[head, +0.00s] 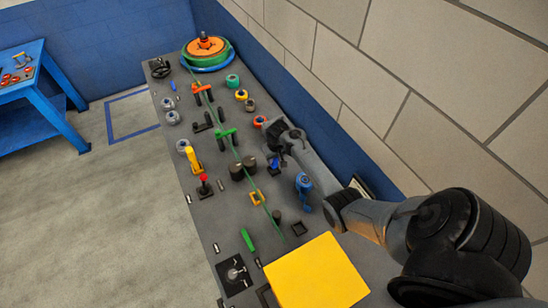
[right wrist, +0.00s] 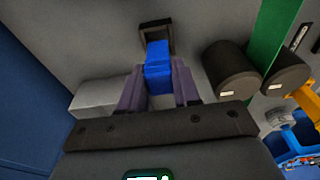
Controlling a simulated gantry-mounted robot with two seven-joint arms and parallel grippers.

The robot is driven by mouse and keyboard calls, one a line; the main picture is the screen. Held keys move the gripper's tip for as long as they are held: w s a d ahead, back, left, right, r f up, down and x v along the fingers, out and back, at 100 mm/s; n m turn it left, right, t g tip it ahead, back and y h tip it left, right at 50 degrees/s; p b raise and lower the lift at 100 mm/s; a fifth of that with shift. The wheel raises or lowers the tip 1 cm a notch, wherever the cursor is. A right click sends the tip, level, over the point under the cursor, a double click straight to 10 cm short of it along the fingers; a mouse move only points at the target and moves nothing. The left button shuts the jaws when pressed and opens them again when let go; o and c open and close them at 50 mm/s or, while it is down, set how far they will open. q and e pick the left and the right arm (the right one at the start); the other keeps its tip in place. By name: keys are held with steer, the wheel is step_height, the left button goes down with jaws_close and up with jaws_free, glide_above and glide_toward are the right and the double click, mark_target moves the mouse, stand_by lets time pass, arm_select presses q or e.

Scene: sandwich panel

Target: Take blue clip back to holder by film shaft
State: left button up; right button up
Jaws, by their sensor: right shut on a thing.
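The blue clip (right wrist: 158,68) is between the two purple-grey fingers of my right gripper (right wrist: 158,92) in the right wrist view, and the gripper is shut on it. Beyond its far end is a dark square holder (right wrist: 145,28); the clip overlaps it in the picture, and I cannot tell whether it is inside. In the head view my right gripper (head: 274,158) is over the panel, with the blue clip (head: 274,165) small at its tip. Two dark cylinders, probably shafts, (right wrist: 230,70) stand to the right beside the green film (right wrist: 268,45). My left gripper is not in view.
The grey panel (head: 212,230) carries the film reel (head: 205,58), an orange clip (head: 203,90), a green clip (head: 226,134) and a yellow clip (head: 257,198) along the film. A blue fixture (head: 303,182) stands near my right forearm. A yellow plate (head: 315,272) is at the near end.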

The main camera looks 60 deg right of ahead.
steer(key=shift+f, duration=0.35)
stand_by(0.3)
steer(key=shift+f+b, duration=0.25)
steer(key=shift+b, duration=0.05)
steer(key=shift+f, duration=0.4)
steer(key=shift+f, duration=0.1)
steer(key=shift+f+b, duration=0.15)
steer(key=shift+b, duration=0.2)
steer(key=shift+f, duration=0.55)
steer(key=o, duration=1.1)
